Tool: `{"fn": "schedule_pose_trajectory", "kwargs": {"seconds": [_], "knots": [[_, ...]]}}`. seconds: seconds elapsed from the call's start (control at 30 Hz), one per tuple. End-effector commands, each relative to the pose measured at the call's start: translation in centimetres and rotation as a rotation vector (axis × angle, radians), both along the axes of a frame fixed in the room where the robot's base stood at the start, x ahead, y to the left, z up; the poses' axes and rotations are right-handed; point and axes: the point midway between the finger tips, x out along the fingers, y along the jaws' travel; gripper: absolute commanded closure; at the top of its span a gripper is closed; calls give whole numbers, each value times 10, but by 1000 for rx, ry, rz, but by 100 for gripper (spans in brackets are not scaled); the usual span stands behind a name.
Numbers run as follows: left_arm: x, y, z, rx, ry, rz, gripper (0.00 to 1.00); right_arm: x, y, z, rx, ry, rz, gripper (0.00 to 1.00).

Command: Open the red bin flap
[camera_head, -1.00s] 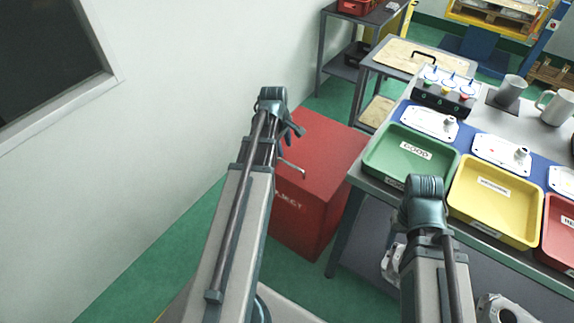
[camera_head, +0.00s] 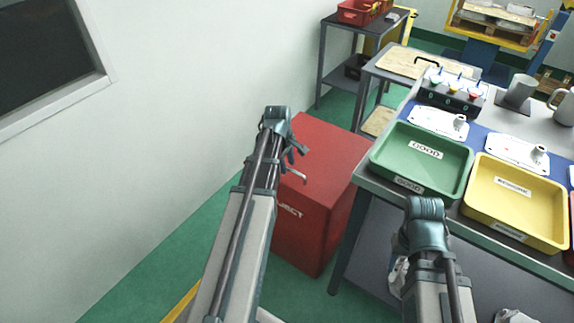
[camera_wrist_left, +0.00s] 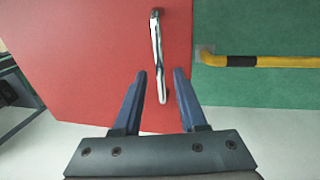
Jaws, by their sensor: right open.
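The red bin (camera_head: 330,160) stands on the floor between the wall and the worktable, with partly hidden white lettering ending in "JECT" on its front. A silver bar handle (camera_head: 296,177) shows on the bin beside my left arm. In the left wrist view the handle (camera_wrist_left: 156,45) stands out from the red face (camera_wrist_left: 90,60). My left gripper (camera_head: 299,152) is close to the handle. In the left wrist view its fingers (camera_wrist_left: 160,73) are apart, with the handle's lower end between them and a gap on each side. My right gripper is hidden behind my right arm.
The worktable to the right carries a green tray (camera_head: 402,180) and a yellow tray (camera_head: 490,208). The wall (camera_head: 190,90) is at the left. A yellow and black bar (camera_wrist_left: 255,61) runs over the green floor in the left wrist view.

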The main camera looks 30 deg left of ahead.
Motion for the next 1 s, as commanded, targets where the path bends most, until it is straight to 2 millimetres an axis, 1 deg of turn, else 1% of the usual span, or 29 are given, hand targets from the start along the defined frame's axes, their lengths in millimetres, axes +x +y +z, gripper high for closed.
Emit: {"fn": "schedule_pose_trajectory", "kwargs": {"seconds": [0.03, 0.2, 1.0], "knots": [[0, 0, 0, 0, 0, 0, 70, 0, 0, 0, 0, 0, 0, 50], [0, 0, 0, 0, 0, 0, 100, 0, 0, 0, 0, 0, 0, 50], [0, 0, 0, 0, 0, 0, 100, 0, 0, 0, 0, 0, 0, 50]]}}
